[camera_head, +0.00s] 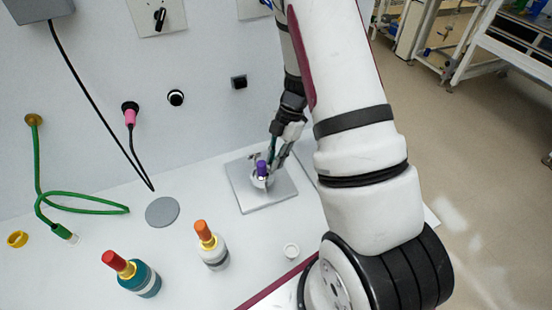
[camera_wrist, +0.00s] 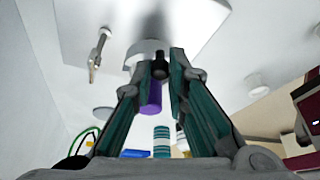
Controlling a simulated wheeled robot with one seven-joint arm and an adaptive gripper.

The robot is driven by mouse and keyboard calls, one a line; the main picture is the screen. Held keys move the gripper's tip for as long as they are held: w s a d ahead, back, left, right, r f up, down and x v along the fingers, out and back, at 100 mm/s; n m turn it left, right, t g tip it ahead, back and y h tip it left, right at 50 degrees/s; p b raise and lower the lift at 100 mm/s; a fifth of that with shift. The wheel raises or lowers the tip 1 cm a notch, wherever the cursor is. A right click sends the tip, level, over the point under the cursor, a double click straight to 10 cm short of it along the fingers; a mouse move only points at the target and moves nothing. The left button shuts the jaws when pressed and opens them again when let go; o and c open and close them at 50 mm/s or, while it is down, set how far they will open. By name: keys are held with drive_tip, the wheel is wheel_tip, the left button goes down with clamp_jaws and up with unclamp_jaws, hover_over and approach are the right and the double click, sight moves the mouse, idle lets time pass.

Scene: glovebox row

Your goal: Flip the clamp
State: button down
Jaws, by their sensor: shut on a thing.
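The clamp sits on a square grey plate (camera_head: 255,200) on the bench, with a purple grip (camera_head: 262,168) standing up from a pale round base. In the wrist view the purple grip (camera_wrist: 152,97) shows between the fingers with a dark end, below a whitish round part. A small metal lever (camera_wrist: 97,52) stands out from the plate to the left there. My gripper (camera_head: 272,160) reaches down to the clamp, and in the wrist view (camera_wrist: 161,62) its fingertips close on the clamp's handle. The fingers and wrist hide part of the clamp in the head view.
A red-capped teal bottle (camera_head: 140,278) and an orange-capped white bottle (camera_head: 211,248) stand in front. The panel wall (camera_head: 80,110) is close behind.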

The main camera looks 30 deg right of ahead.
drive_tip(key=shift+w+a+n, duration=0.1)
drive_tip(key=shift+w+n, duration=0.1)
drive_tip(key=shift+n, duration=0.3)
drive_tip(key=c, duration=1.6)
unclamp_jaws()
drive_tip(key=v, duration=1.2)
drive_tip(key=shift+w+a, duration=0.1)
drive_tip(key=shift+w, duration=0.05)
